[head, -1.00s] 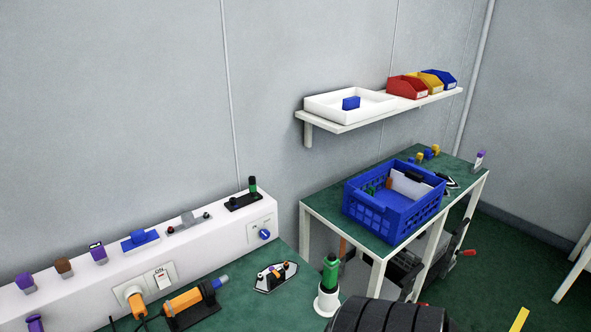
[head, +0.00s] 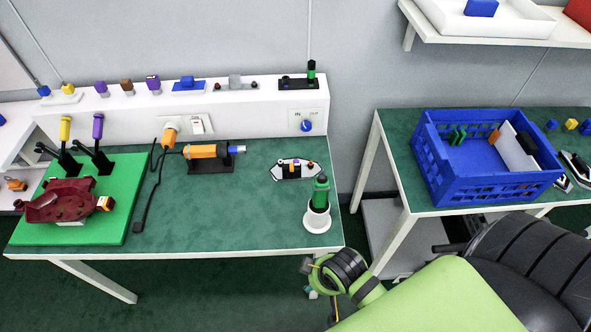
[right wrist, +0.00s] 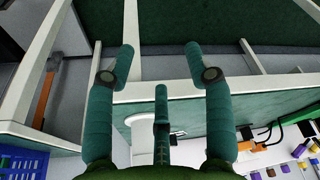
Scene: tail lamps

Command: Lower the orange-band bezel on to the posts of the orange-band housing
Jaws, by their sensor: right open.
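A small pointed lamp part (head: 292,170), white-edged with dark and orange pieces on it, lies on the green bench top near its right end. It may be the orange-band housing; its posts are too small to make out. A second black and white lamp part (head: 575,166) is partly cut off at the right edge, on the right table. I cannot identify the orange-band bezel. My right gripper (head: 314,279) is beyond the bench's front edge, apart from the lamp parts. In the right wrist view its teal fingers (right wrist: 160,68) are spread and empty. My left gripper is out of view.
A blue crate (head: 480,190) sits on the right table, across a gap. An orange tool (head: 207,151) on a black stand lies further left. The bench's front middle is clear.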

